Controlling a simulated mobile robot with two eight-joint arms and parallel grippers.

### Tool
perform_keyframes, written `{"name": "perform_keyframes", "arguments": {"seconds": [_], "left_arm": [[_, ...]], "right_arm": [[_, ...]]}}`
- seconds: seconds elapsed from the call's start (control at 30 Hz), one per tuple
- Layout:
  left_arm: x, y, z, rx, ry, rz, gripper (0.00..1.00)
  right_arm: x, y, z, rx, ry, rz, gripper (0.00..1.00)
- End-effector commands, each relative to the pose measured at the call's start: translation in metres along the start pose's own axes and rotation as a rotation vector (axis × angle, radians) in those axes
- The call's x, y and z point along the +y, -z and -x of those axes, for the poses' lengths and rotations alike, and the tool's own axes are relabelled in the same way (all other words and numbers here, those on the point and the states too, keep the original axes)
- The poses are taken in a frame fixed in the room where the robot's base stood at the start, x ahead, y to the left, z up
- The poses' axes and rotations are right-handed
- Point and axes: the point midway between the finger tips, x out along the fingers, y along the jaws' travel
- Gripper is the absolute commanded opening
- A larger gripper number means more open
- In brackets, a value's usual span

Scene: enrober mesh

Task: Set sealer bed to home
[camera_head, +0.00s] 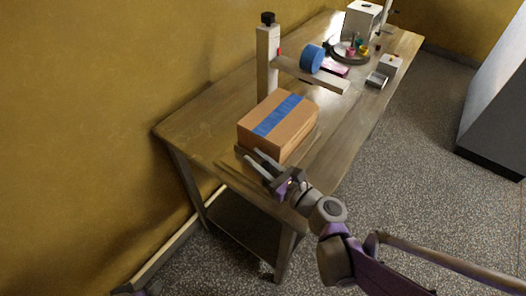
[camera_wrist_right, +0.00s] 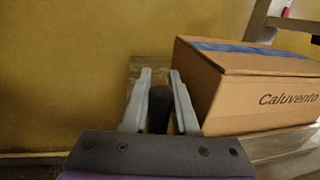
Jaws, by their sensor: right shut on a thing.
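The sealer stands on the wooden table. It has a pale upright post (camera_head: 267,62) with a black knob on top, a side arm (camera_head: 318,76) and a blue tape roll (camera_head: 312,58). A brown carton (camera_head: 276,128) with blue tape along its top sits below the arm; the sealer bed under it is mostly hidden. My right gripper (camera_head: 256,163) is at the carton's near left corner. In the right wrist view its fingers are shut on a dark upright handle (camera_wrist_right: 160,108), just left of the carton (camera_wrist_right: 255,90). A dark piece at the lower left edge may be my left gripper (camera_head: 138,289).
Farther along the table (camera_head: 195,119) are a round tray (camera_head: 347,58) with small coloured items, a white box (camera_head: 362,20) and a small grey-white device (camera_head: 389,65). A yellow wall runs behind the table. Speckled floor at right is open up to a grey cabinet (camera_head: 497,110).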

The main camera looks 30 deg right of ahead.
Motion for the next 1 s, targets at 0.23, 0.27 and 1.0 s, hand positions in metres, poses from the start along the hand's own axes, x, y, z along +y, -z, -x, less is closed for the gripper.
{"name": "perform_keyframes", "arguments": {"seconds": [0.23,0.27,1.0], "left_arm": [[0.0,0.0001,0.0001,0.0,0.0,0.0,0.83],[0.0,0.0,0.0001,0.0,0.0,0.0,0.83],[0.0,0.0001,0.0002,0.0,0.0,0.0,0.83]], "right_arm": [[0.0056,0.0006,0.0011,-0.001,-0.009,0.0,0.0],[0.0058,0.0007,0.0011,-0.001,-0.01,0.0,0.0],[0.0038,0.0002,0.0004,-0.001,-0.006,-0.001,0.4]]}}
